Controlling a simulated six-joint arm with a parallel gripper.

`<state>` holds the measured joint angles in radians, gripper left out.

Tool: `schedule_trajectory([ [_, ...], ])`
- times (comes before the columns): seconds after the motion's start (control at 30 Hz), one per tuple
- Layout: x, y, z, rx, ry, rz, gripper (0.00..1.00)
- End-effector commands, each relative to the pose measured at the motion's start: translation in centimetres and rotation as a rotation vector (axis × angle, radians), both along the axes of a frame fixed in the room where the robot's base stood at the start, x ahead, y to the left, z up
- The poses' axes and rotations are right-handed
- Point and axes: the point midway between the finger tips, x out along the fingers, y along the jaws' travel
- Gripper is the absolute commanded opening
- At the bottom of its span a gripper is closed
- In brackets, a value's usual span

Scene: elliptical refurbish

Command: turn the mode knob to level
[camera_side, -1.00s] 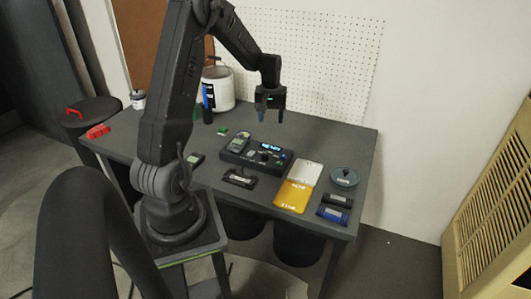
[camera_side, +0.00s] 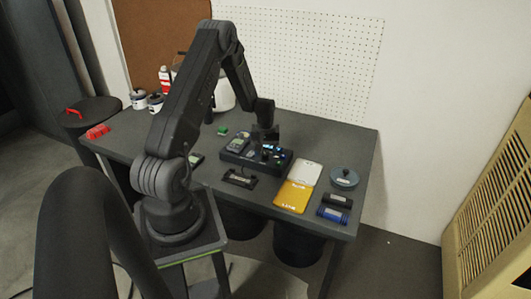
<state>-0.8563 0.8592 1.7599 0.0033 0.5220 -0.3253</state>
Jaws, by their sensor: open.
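A dark control panel (camera_side: 232,158) lies near the middle of the grey table, with a small lit display, several small knobs and buttons, and a grey device on its left part. My gripper (camera_side: 266,146) is low over the right half of the panel, close to its knobs, pointing down with its jaws open. I cannot tell which knob is the mode knob or whether my fingers touch one. My gripper hides part of the panel's back edge and display.
A white tray (camera_side: 306,172) and a yellow tray (camera_side: 293,196) lie right of the panel. Beyond them are a round grey lidded dish (camera_side: 344,177) and dark blocks (camera_side: 333,214). A white bucket (camera_side: 224,96) and cans stand behind my arm. The table's back right is clear.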

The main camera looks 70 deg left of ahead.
Motion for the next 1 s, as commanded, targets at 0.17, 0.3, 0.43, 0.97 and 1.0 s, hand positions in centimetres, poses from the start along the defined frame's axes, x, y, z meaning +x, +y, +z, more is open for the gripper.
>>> schedule_trajectory([
  [0.17,-0.02,-0.02,-1.00,0.000,0.000,0.000,0.54],
  [0.3,0.00,-0.01,-1.06,0.001,0.000,0.000,0.54],
  [0.43,-0.01,-0.02,-1.04,0.000,0.000,0.000,0.53],
  [0.97,-0.03,-0.01,-1.00,0.000,0.000,0.000,0.05],
  [1.0,-0.03,-0.01,-1.00,0.000,0.000,-0.001,0.05],
])
